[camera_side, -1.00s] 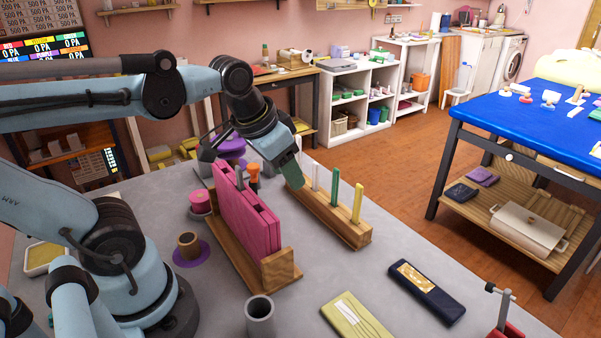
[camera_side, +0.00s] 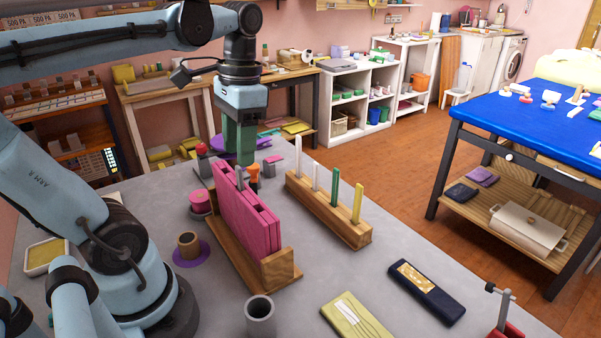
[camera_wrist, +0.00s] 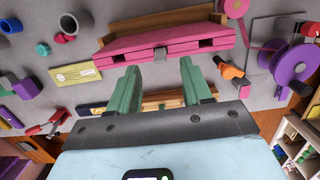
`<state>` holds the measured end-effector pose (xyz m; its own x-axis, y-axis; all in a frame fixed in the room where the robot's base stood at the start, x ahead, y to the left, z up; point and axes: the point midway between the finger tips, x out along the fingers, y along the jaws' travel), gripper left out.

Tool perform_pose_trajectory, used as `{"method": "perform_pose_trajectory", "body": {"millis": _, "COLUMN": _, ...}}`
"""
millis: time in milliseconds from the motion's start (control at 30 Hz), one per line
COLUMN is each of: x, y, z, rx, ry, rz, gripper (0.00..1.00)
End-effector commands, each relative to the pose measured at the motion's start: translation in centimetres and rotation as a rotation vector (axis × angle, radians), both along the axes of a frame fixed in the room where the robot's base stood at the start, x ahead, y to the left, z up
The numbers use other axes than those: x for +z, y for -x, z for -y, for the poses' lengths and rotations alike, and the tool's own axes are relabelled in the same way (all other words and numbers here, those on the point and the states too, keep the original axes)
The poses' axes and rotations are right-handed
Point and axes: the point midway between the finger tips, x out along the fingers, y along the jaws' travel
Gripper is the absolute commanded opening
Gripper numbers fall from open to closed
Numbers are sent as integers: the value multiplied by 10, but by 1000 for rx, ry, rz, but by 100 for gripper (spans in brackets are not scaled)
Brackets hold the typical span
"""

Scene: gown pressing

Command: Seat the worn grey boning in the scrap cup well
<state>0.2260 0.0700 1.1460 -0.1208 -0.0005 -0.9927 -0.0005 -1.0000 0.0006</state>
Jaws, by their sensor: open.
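The worn grey boning (camera_side: 239,177) looks to be the short grey strip poking up from a slot in the pink gown panel (camera_side: 249,216); in the wrist view its grey end (camera_wrist: 160,53) shows at the middle of the panel's edge. The scrap cup is probably the grey hollow cylinder (camera_side: 260,316) at the front of the table, also in the wrist view (camera_wrist: 71,23). My gripper (camera_side: 239,158) points down, with green fingers, beyond and above the panel. In the wrist view it (camera_wrist: 159,80) is open and empty, with the grey end between and beyond the fingertips.
A wooden rack (camera_side: 328,212) with upright white, pale, green and yellow strips stands right of the panel's wooden stand (camera_side: 277,274). An orange-topped item (camera_side: 253,173) and pink spool (camera_side: 200,201) stand close by. The table between rack and cup is clear.

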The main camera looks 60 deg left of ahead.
Motion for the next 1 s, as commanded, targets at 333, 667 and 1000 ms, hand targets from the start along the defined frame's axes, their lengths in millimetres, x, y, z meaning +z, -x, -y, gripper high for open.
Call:
{"method": "perform_pose_trajectory", "body": {"millis": 333, "x": -43, "y": 5, "z": 0, "rx": 0, "ry": 0, "rz": 1, "gripper": 49}}
{"method": "perform_pose_trajectory", "body": {"millis": 667, "x": -51, "y": 6, "z": 0, "rx": 0, "ry": 0, "rz": 1, "gripper": 49}}
{"method": "perform_pose_trajectory", "body": {"millis": 1000, "x": -50, "y": 6, "z": 0, "rx": 0, "ry": 0, "rz": 1, "gripper": 15}}
